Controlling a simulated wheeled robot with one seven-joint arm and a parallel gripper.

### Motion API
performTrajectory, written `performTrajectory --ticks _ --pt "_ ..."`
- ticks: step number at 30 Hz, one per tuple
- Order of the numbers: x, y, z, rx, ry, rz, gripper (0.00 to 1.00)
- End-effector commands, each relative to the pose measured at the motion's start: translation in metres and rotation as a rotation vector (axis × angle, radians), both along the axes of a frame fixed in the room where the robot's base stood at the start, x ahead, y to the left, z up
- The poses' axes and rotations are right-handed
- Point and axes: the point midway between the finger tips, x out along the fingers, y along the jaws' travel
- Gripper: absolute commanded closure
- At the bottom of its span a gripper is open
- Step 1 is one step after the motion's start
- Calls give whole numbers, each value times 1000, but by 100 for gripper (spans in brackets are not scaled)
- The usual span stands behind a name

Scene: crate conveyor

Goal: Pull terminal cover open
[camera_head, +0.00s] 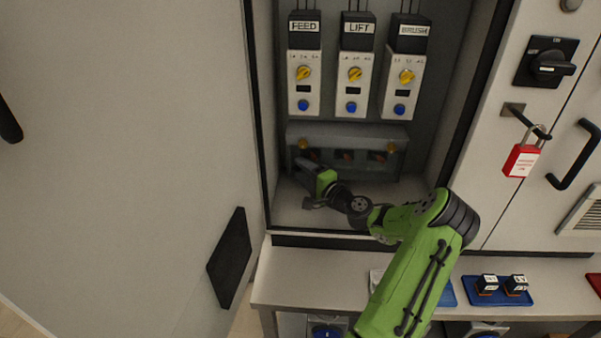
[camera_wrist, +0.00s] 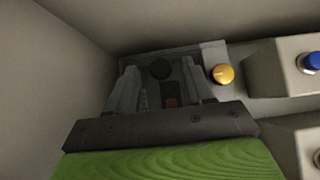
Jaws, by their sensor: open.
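The terminal cover (camera_head: 347,133) is a see-through grey box low on the cabinet's back wall, with dark and reddish terminals dimly visible behind it. It appears closed. My gripper (camera_head: 301,166) is inside the cabinet at the cover's lower left. In the wrist view my gripper (camera_wrist: 163,82) has its two grey fingers apart with no object clearly held between them. The cover (camera_wrist: 212,50) lies beyond the fingers, with a yellow knob (camera_wrist: 223,74) right of them. Contact cannot be told.
Control units labelled FEED (camera_head: 304,85), LIFT (camera_head: 354,85) and BRUSH (camera_head: 402,87) hang above the cover. A red padlock (camera_head: 521,160) hangs at right. A bench (camera_head: 330,290) with blue trays (camera_head: 497,292) stands below.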

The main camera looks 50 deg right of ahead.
Motion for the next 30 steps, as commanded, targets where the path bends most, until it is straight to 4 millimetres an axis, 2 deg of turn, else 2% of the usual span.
performTrajectory --ticks 3,11,21,30 --pt "11 -1 0 0 -1 0 48" --pt "12 -2 1 0 0 -1 48" --pt "12 -1 0 0 0 -1 100" --pt "11 -1 0 0 1 0 100"
